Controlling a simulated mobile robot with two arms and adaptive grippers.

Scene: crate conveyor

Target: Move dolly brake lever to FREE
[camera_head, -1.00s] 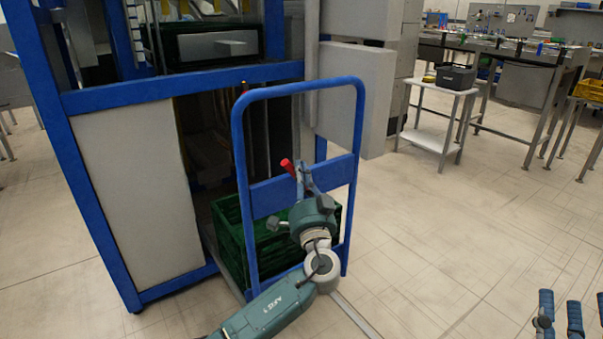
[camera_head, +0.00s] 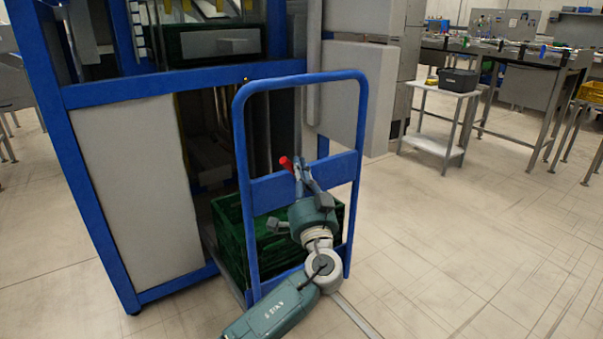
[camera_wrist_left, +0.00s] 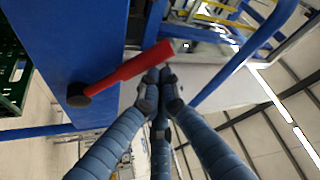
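The dolly's blue push frame (camera_head: 238,175) stands upright in front of the machine, with a blue cross panel. The red brake lever (camera_head: 286,163) sits on that panel and tilts up to the left in the head view. In the left wrist view the red lever (camera_wrist_left: 125,70) runs from a black pivot (camera_wrist_left: 78,95) to its free end near my fingertips. My left gripper (camera_wrist_left: 160,78) has its fingers brought together at the tips, close beside the lever's free end. I cannot tell whether they touch it. No FREE marking is readable. My right gripper is not in view.
A green crate (camera_head: 228,235) sits low behind the push frame. The machine's blue frame (camera_head: 95,245) and white panel (camera_head: 135,200) stand at the left. A small white side table (camera_head: 432,145) stands at the back right. Floor at the right is clear.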

